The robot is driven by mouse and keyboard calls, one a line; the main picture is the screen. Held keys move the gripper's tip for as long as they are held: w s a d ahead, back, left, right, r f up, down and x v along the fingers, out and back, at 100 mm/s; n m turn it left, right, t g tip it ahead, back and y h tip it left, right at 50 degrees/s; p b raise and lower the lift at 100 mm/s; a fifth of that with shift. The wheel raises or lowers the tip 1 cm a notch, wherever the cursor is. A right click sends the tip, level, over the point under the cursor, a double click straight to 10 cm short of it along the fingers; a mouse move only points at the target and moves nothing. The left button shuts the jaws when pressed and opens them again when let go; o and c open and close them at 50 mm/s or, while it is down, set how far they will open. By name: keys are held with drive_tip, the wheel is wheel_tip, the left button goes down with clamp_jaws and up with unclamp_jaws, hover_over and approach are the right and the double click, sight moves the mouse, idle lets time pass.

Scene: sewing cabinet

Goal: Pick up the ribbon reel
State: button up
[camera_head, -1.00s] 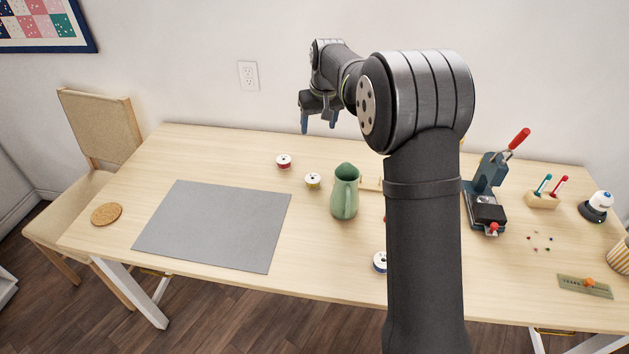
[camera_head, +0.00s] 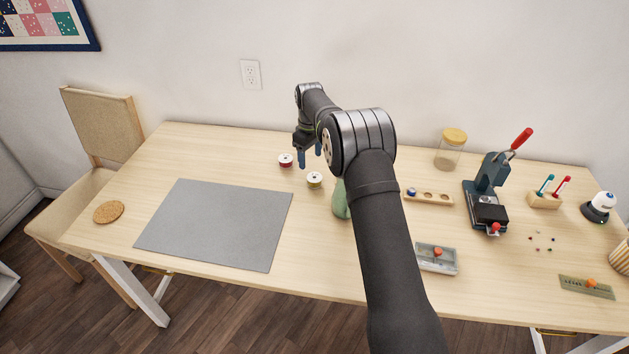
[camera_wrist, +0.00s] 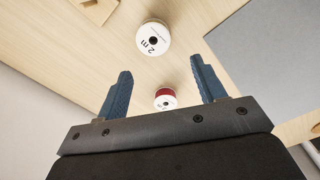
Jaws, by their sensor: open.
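Two ribbon reels with white faces lie on the table: a red one (camera_head: 285,160) and a yellow one (camera_head: 314,180) nearer the front. In the wrist view the red reel (camera_wrist: 165,103) shows between the fingers, close to the gripper body. The other reel (camera_wrist: 153,40), marked "2 m", lies farther out, past the fingertips. My gripper (camera_head: 310,157) is open and empty, fingers pointing down, near the red reel; its fingers also show in the wrist view (camera_wrist: 160,70). I cannot tell its exact height. A blue reel seen earlier is hidden by my arm.
A green pitcher (camera_head: 340,203) stands right of the yellow reel, partly behind my arm. A grey mat (camera_head: 215,225) lies to the left. A wooden holder (camera_head: 432,198), a jar (camera_head: 449,152), a tin (camera_head: 437,260) and a press (camera_head: 488,195) are to the right.

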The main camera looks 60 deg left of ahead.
sight(313, 177)
wheel_tip(313, 177, down, 4)
drive_tip(key=f, duration=0.3)
drive_tip(key=d+f, duration=0.1)
drive_tip(key=f, duration=0.1)
drive_tip(key=shift+w+f, duration=0.15)
drive_tip(key=shift+w, duration=0.1)
drive_tip(key=c, duration=0.8)
wheel_tip(313, 177, up, 10)
drive_tip(key=w+d+r+m, duration=0.2)
drive_tip(key=w+d+m, duration=0.2)
drive_tip(key=w+d, duration=1)
drive_tip(key=w+d+r+m, duration=0.3)
drive_tip(key=w+d+m, duration=0.2)
drive_tip(key=w+d, duration=0.95)
drive_tip(key=d+r+m, duration=0.1)
drive_tip(key=d+m, duration=0.4)
drive_tip(key=d, duration=0.8)
drive_tip(key=s+d+m, duration=0.1)
drive_tip(key=d+m, duration=0.4)
drive_tip(key=d, duration=0.8)
drive_tip(key=d+r+m, duration=0.1)
drive_tip(key=d+m, duration=0.4)
drive_tip(key=d, duration=0.9)
drive_tip(key=shift+s+d+r+m, duration=0.1)
drive_tip(key=shift+s+r+m, duration=0.25)
drive_tip(key=shift+m, duration=0.05)
